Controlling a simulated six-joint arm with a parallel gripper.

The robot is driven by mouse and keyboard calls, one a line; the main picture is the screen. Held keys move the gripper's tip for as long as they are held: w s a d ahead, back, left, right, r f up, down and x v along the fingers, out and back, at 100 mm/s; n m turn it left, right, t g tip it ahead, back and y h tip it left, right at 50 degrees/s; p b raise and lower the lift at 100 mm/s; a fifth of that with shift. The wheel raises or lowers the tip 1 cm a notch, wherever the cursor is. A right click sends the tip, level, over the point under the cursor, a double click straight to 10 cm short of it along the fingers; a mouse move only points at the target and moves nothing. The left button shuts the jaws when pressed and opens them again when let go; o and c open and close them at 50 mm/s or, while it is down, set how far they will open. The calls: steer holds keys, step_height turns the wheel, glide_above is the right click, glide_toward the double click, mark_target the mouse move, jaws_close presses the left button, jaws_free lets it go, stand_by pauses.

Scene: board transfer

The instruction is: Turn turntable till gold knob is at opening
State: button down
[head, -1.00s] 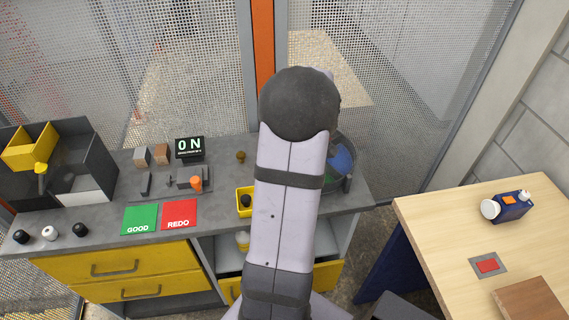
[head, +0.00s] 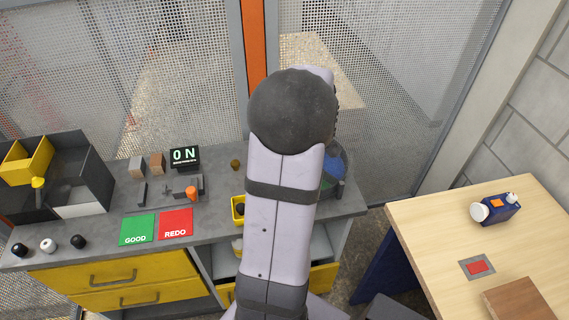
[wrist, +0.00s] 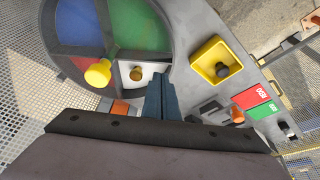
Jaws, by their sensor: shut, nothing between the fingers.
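The turntable (wrist: 112,52) is a round dark-rimmed tray with blue, green, red and white sectors. It fills the upper left of the wrist view; in the head view only its right part (head: 337,166) shows beside my arm. A small gold knob (wrist: 136,73) sits in the white sector. A larger yellow knob (wrist: 97,73) stands on the turntable to its left. My gripper (wrist: 160,86) is shut and empty, with its fingers just right of the gold knob near the turntable's edge. I cannot tell whether it touches the turntable. My arm hides the gripper in the head view.
A yellow bin (wrist: 194,55) with a black knob stands right of the turntable. Green GOOD (head: 137,230) and red REDO (head: 176,223) pads lie on the grey bench. A mesh fence (head: 400,80) stands behind the bench.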

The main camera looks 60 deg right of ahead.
steer(key=p+v, duration=0.2)
steer(key=v, duration=0.2)
steer(key=w+a+f+n, duration=0.1)
steer(key=w+f, duration=0.2)
steer(key=w, duration=0.1)
steer(key=w+f+n+g+y+b, duration=0.1)
steer(key=w+f+n, duration=0.1)
steer(key=w, duration=0.3)
steer(key=w+a+f+n+b, duration=0.1)
steer(key=w+f+n, duration=0.1)
steer(key=w+f, duration=0.2)
steer(key=shift+w+a+f+g+y, duration=0.3)
steer(key=shift+w+g+y, duration=0.1)
steer(key=shift+w, duration=0.2)
steer(key=shift+w+d+r+n+g, duration=0.15)
steer(key=shift+w+d, duration=0.05)
steer(key=shift+d, duration=0.15)
steer(key=shift+w+d+r+n+g, duration=0.1)
steer(key=shift+w+d+n+g, duration=0.1)
steer(key=shift+d, duration=0.15)
steer(key=s+d+r+m+g, duration=0.3)
steer(key=s+r+m+g, duration=0.1)
steer(key=s+r, duration=0.3)
steer(key=shift+r+m, duration=0.2)
steer(key=shift+m, duration=0.25)
